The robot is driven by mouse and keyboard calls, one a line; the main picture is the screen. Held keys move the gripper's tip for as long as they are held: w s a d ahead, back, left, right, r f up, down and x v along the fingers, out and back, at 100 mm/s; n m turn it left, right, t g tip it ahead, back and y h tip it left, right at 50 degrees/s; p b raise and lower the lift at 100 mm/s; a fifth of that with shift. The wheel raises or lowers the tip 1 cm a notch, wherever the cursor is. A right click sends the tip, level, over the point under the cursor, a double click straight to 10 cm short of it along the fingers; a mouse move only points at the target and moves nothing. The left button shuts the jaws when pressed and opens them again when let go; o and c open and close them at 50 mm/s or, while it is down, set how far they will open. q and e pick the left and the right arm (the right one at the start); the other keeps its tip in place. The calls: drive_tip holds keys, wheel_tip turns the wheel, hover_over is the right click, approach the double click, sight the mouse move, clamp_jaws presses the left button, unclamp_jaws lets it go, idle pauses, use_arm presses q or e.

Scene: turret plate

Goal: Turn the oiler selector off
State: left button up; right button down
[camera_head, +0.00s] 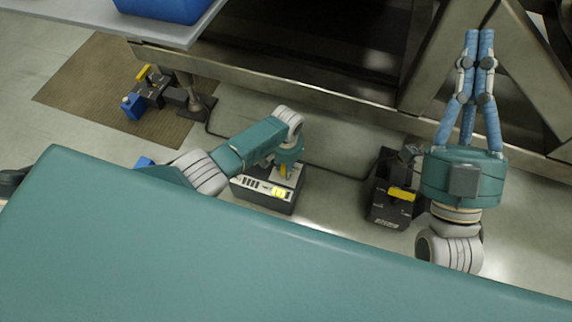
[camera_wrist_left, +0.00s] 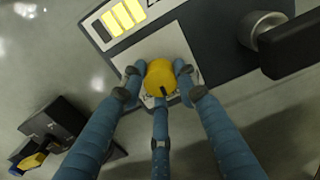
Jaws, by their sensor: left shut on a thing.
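The selector is a round yellow knob (camera_wrist_left: 160,76) with a dark pointer mark, on a pale square plate of a dark control box. In the head view the box (camera_head: 262,203) stands on the floor near the middle, with a light top panel. My left gripper (camera_head: 286,166) is down over the knob. In the left wrist view its blue fingers (camera_wrist_left: 158,82) close around the knob from several sides. The lettering around the knob is mostly hidden by the fingers. My right gripper (camera_head: 479,38) is at the right, fingertips together, holding nothing visible.
Yellow indicator bars (camera_wrist_left: 125,16) are lit on the panel, beside a dark one. A black pedal-like unit with a yellow part (camera_head: 401,194) stands right of the box. Another such unit (camera_head: 150,90) is on a brown mat (camera_head: 85,85). A metal frame (camera_head: 290,80) runs behind.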

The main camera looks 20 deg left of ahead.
use_arm(q)
drive_tip(key=shift+n, duration=0.7)
use_arm(e)
drive_tip(key=shift+w+a+f+g+h, duration=0.15)
drive_tip(key=shift+w+f+g, duration=0.45)
drive_tip(key=shift+f, duration=0.3)
drive_tip(key=shift+w+f+g+h, duration=0.15)
drive_tip(key=shift+w+f+g, duration=0.45)
drive_tip(key=shift+f, duration=0.25)
use_arm(q)
drive_tip(key=o, duration=1.2)
wheel_tip(320, 180, up, 12)
